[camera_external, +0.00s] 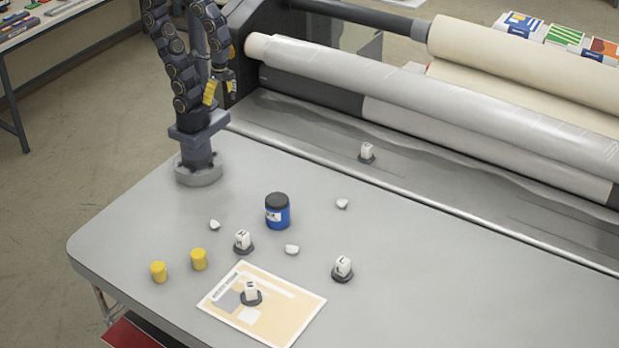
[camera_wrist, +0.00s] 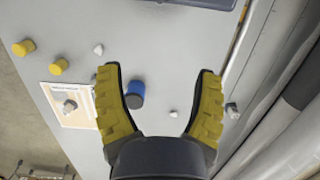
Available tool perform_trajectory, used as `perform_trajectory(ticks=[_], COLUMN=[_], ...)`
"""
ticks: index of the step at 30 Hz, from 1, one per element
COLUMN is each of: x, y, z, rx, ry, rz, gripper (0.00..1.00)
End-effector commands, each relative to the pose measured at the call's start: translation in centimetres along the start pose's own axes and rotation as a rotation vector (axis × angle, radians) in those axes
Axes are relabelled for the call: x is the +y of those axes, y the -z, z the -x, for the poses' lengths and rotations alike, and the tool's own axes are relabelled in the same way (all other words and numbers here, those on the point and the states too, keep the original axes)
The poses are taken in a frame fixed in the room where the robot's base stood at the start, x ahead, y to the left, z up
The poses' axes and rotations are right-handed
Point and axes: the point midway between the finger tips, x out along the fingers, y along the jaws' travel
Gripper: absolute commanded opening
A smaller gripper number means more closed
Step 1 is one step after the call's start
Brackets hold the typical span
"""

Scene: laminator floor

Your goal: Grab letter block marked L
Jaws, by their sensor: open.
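Several small white letter blocks on dark round bases show in the external view. One block (camera_external: 343,266) stands at the right of the table, one (camera_external: 242,239) left of centre, one (camera_external: 251,291) on the printed sheet, and one (camera_external: 367,151) by the laminator. Their letters are too small to read surely, so I cannot tell which is L. In the wrist view, one block (camera_wrist: 69,105) shows on the sheet and another (camera_wrist: 232,110) near the rollers. My gripper (camera_external: 221,92) is open and empty, raised at the table's back left; its yellow fingers frame the wrist view (camera_wrist: 158,72).
A blue jar (camera_external: 278,212) with a dark lid stands mid-table. Two yellow cylinders (camera_external: 158,272) (camera_external: 199,259) stand front left. White pebble-like pieces (camera_external: 292,249) lie about. The printed sheet (camera_external: 290,310) lies at the front. The laminator rollers (camera_external: 450,105) bound the back. The right front is clear.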

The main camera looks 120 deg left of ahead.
Motion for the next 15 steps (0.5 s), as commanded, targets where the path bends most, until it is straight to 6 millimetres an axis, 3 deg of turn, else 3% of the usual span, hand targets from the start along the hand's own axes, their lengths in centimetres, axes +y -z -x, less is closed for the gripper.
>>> perform_trajectory(ticks=[9, 11, 15], x=[0.0, 0.1, 0.3], y=[0.7, 1.8, 6.7], z=[0.2, 0.5, 1.8], rx=[0.002, 0.009, 0.045], ry=[0.001, 0.003, 0.012], rz=[-0.001, -0.002, -0.006], gripper=[0.66, 0.66, 0.66])
